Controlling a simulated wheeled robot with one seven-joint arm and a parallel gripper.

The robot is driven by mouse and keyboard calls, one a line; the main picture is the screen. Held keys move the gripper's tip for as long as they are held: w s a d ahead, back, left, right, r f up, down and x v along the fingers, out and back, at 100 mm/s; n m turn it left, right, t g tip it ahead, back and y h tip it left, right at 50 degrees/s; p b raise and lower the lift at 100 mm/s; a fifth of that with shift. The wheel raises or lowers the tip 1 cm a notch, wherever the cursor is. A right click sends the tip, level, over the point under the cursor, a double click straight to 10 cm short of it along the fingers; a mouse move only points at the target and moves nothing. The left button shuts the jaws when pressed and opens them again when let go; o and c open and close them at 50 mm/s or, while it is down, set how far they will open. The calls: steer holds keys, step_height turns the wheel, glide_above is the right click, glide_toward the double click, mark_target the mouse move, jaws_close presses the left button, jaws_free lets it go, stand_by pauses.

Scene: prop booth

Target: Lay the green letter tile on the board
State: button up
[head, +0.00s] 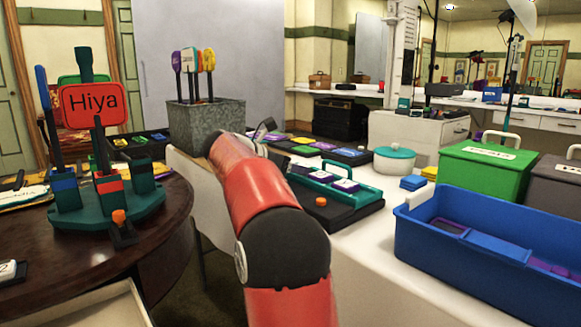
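My red and black arm reaches away from me up the middle of the head view. Its far end is mostly hidden behind its own links, and only a small grey and dark part, likely my gripper (264,131), shows past it. I cannot tell whether it holds anything. I cannot single out a green letter tile for sure; a small green piece (139,139) lies in a dark tray at the back left. A dark board with a teal rack (317,188) and white-faced purple tiles (345,185) lies on the white table, right of my arm.
A blue crate (440,240), a green box (487,170) and a teal-lidded pot (394,160) stand on the right. A row of coloured tiles (322,146) lies behind. A "Hiya" sign (93,102) stands on the dark round table (150,232) at left. A metal planter (207,122) stands behind my arm.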

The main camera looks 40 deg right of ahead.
steer(key=shift+r, duration=0.1)
steer(key=shift+a+r, duration=0.15)
steer(key=p+v, duration=0.1)
steer(key=v, duration=1)
steer(key=shift+a, duration=0.3)
steer(key=shift+r, duration=0.1)
